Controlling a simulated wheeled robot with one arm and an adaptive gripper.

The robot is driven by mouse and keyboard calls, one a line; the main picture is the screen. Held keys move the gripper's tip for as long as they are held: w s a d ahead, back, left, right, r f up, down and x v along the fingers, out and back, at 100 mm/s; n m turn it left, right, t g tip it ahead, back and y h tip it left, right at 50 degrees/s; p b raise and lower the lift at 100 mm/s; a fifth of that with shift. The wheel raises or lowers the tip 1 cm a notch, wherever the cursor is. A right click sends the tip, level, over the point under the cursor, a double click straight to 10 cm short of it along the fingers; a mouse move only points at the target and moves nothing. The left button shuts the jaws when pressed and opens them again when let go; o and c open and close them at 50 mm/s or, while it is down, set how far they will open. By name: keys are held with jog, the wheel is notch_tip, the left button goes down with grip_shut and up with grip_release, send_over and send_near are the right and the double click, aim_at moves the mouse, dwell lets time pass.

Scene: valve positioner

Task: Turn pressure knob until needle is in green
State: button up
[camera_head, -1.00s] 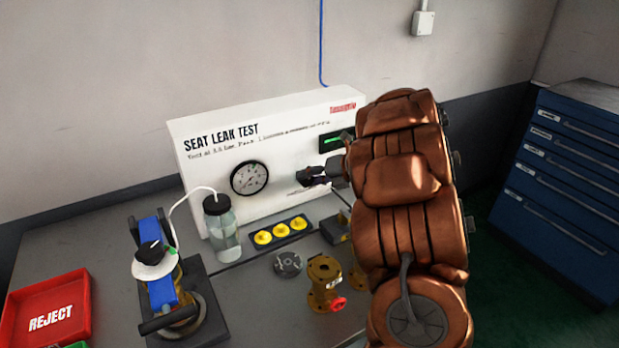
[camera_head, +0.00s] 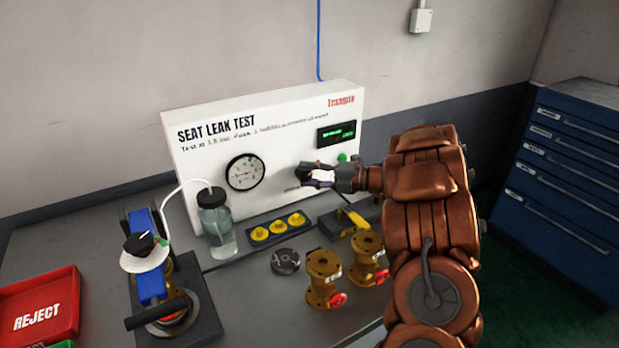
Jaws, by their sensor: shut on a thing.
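The white test panel (camera_head: 285,135) reads "SEAT LEAK TEST". Its round gauge (camera_head: 245,172) is left of my gripper. The dial is too small to read the needle's place surely; a small green mark shows at its upper right. My gripper (camera_head: 304,174) is at the panel face, right of the gauge, its fingers shut on the pressure knob, which they mostly hide.
A green-lit display (camera_head: 336,133) and a green button (camera_head: 342,157) are near my gripper. Below stand a bottle (camera_head: 217,227), yellow caps in a black tray (camera_head: 250,236), brass valves (camera_head: 323,280) and a clamp fixture (camera_head: 160,285). A red REJECT tray (camera_head: 55,280) is at left.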

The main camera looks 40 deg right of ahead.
dwell(0.4)
jog(key=o, duration=1.1)
jog(key=shift+o, duration=0.2)
jog(key=v, duration=1.2)
jog(key=shift+f, duration=0.2)
